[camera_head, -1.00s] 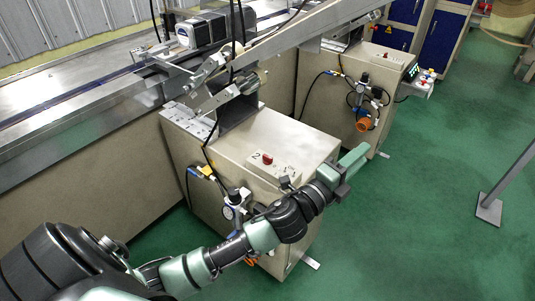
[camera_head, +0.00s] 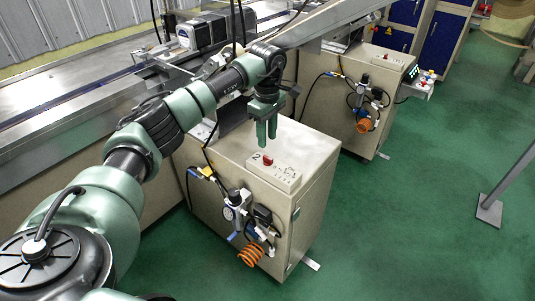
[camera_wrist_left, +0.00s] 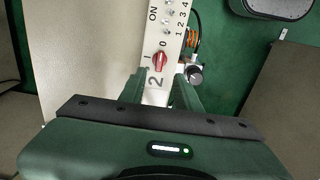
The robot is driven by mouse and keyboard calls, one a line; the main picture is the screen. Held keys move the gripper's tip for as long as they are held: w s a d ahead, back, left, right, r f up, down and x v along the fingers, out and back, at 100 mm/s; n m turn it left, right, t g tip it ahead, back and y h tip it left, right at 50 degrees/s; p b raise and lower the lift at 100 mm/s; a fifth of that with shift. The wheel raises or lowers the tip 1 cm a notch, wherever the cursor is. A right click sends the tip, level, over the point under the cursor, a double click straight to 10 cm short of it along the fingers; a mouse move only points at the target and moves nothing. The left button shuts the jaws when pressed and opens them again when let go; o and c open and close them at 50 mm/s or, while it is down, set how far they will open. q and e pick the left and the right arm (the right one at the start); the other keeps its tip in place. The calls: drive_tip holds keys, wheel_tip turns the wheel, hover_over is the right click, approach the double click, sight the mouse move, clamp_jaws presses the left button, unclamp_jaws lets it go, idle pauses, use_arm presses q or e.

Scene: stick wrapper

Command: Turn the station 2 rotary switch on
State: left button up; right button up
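The station 2 rotary switch is a small red knob (camera_head: 267,160) on a pale panel marked "2" (camera_head: 283,174), on top of the nearer beige cabinet. In the left wrist view the red knob (camera_wrist_left: 158,58) lies just beyond the gap between my fingertips, with "0" and a "1"-like mark beside it. I cannot tell for sure which mark it points to. My left gripper (camera_head: 267,142) points down just above the knob, fingers apart and empty. It also shows in the left wrist view (camera_wrist_left: 158,82), fingers either side of the panel. My right gripper is not in view.
The nearer cabinet (camera_head: 310,150) has gauges and an orange coiled hose (camera_head: 250,254) on its front. A second cabinet (camera_head: 335,115) with a similar panel (camera_head: 386,58) stands behind. A slanted metal beam (camera_head: 325,22) runs behind my wrist. Green floor (camera_head: 420,220) is free to the right.

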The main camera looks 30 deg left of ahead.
sight(268, 157)
use_arm(q)
wheel_tip(268, 157, down, 8)
drive_tip(key=shift+r+p, duration=0.2)
drive_tip(key=shift+p, duration=0.35)
drive_tip(key=shift+d, duration=0.1)
clamp_jaws()
